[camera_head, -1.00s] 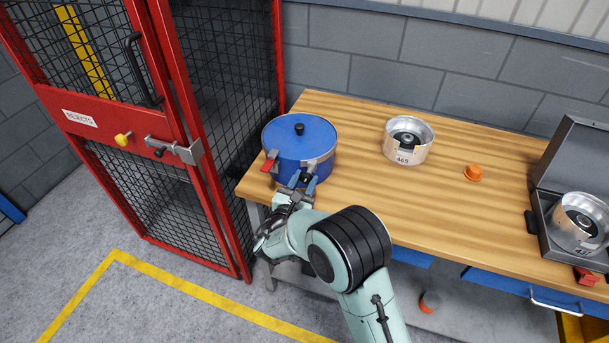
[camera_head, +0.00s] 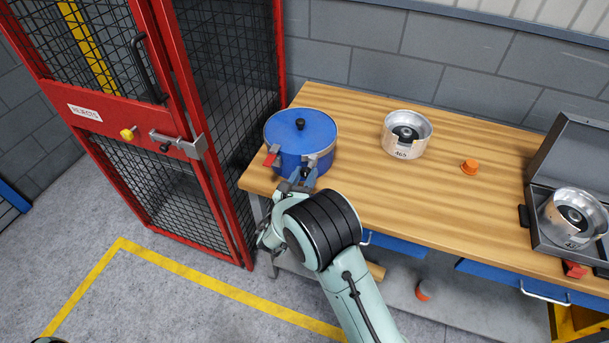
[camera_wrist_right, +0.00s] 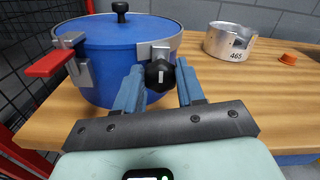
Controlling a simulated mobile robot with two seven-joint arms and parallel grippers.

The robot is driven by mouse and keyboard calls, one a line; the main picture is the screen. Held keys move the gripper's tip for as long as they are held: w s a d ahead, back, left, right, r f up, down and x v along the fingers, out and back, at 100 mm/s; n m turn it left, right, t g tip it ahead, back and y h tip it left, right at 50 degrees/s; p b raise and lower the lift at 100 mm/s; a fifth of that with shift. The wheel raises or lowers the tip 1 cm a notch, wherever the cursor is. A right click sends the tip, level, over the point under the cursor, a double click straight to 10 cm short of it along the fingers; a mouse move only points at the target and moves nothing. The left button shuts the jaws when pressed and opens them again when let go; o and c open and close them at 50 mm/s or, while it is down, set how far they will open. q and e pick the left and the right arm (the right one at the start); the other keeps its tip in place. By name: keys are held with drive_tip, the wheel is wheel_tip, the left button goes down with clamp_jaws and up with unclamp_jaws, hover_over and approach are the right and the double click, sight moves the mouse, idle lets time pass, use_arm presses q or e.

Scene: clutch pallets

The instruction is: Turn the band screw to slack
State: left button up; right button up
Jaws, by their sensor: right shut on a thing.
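A blue pot-shaped vessel (camera_head: 301,138) with a lid and top knob stands at the left end of the bench; it also shows in the right wrist view (camera_wrist_right: 115,50). A metal band clasp with a red lever (camera_wrist_right: 50,64) is on its left side. The band screw is a black knob (camera_wrist_right: 160,75) with a white mark, at a metal bracket on the vessel's front. My right gripper (camera_head: 299,183) is shut on this knob, one blue finger on each side in the right wrist view (camera_wrist_right: 159,88). The white mark looks roughly upright. My left gripper is out of view.
The wooden bench (camera_head: 360,185) holds a silver housing marked 465 (camera_head: 404,146), an orange cap (camera_head: 470,167) and an open grey case (camera_head: 560,235) with another silver housing (camera_head: 572,212). A red mesh cage (camera_head: 180,190) stands close on the left.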

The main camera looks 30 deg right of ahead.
drive_tip(key=o, duration=1)
drive_tip(key=shift+o, duration=0.2)
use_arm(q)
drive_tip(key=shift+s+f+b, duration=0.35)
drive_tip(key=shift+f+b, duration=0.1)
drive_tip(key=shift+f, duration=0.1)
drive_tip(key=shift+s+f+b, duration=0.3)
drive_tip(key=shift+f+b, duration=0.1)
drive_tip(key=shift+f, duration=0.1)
use_arm(e)
drive_tip(key=v, duration=1.3)
drive_tip(key=shift+s, duration=0.2)
drive_tip(key=shift+a, duration=0.1)
